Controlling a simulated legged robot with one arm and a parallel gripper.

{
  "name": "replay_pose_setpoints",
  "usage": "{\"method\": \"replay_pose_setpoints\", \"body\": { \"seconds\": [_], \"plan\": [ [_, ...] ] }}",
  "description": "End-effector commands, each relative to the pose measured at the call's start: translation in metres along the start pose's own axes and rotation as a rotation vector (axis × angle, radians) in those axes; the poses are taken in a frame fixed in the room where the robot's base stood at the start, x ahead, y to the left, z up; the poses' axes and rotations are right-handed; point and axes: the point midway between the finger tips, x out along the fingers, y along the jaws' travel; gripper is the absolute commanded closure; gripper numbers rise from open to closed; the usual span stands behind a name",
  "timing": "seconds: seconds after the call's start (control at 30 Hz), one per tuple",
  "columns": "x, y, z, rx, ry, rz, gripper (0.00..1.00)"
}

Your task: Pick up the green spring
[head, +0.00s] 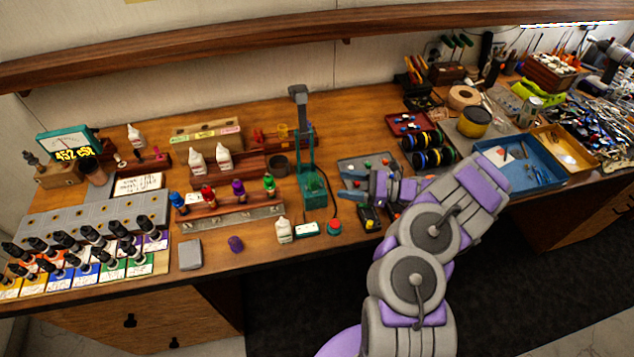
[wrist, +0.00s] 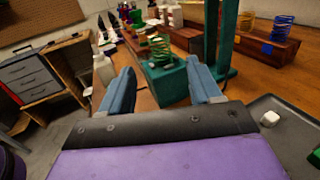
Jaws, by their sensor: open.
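A green spring (wrist: 160,48) stands upright on the teal base (wrist: 165,82) of a press-like stand in the wrist view. In the head view the teal stand (head: 307,150) is near the middle of the bench; the spring on its base is too small to make out clearly. My gripper (head: 345,190) is to the right of the stand's base. In the wrist view my gripper (wrist: 162,72) is open and empty, its two blue fingers on either side of the line to the spring. The spring is ahead of the fingertips, apart from them.
A yellow spring (wrist: 246,22) and a blue spring (wrist: 285,28) stand on a wooden holder to the right. A white bottle (head: 284,231) and a red button (head: 334,226) sit near the stand. A grey tray (head: 350,165) with small parts lies beside my gripper.

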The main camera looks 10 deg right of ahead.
Motion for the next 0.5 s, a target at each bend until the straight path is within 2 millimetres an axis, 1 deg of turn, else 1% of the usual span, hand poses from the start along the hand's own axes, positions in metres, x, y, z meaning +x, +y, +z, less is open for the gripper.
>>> {"method": "replay_pose_setpoints", "body": {
  "seconds": [0.03,0.1,0.2,0.5],
  "plan": [
    [0.014,0.002,0.0,0.002,-0.001,0.005,0.37],
    [0.027,0.002,0.0,0.001,-0.001,0.005,0.37],
    [0.04,0.001,0.0,0.0,-0.001,0.004,0.37],
    [0.05,-0.003,0.001,0.002,-0.005,0.001,0.37]
  ]
}}
